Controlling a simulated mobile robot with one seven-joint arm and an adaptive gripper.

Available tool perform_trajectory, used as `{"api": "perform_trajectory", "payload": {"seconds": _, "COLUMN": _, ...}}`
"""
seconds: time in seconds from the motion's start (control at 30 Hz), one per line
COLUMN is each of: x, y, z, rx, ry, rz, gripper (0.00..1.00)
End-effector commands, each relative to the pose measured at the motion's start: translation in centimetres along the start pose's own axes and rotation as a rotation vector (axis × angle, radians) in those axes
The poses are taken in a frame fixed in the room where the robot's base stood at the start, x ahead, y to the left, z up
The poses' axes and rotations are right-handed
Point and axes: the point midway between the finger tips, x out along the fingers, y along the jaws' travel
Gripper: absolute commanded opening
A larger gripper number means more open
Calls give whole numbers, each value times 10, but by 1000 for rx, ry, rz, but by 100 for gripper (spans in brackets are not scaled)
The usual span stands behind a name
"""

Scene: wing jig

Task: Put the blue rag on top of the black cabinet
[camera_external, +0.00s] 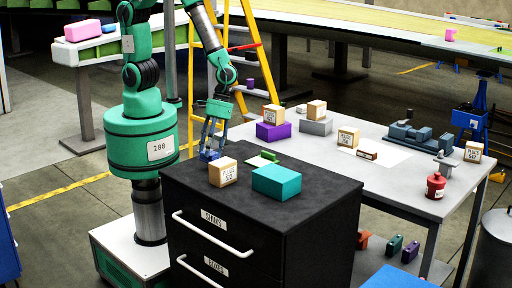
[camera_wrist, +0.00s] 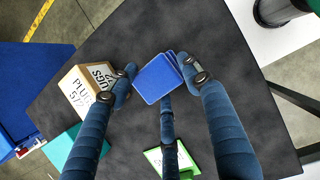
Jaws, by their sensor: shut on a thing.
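The blue rag (camera_wrist: 156,80) is a small folded square held between the fingertips of my gripper (camera_wrist: 160,78) in the wrist view. In the external view, my gripper (camera_external: 209,148) points down at the back left part of the black cabinet (camera_external: 290,215), with a bit of the blue rag (camera_external: 211,155) at its tips. The rag is over the cabinet's dark top, very low. I cannot tell whether it touches the surface.
A grey table (camera_external: 400,185) with several boxes and a vise stands behind. A yellow ladder (camera_external: 262,70) rises behind my arm.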

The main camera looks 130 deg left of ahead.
Motion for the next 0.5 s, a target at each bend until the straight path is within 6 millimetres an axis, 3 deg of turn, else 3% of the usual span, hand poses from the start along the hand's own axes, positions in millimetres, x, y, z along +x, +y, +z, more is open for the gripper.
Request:
{"api": "perform_trajectory", "payload": {"seconds": 0.23, "x": 26, "y": 0, "z": -10, "rx": -2, "ry": 0, "rz": -1, "gripper": 23}}
{"api": "perform_trajectory", "payload": {"seconds": 0.5, "x": 28, "y": 0, "z": -12, "rx": 0, "ry": 1, "rz": 0, "gripper": 23}}
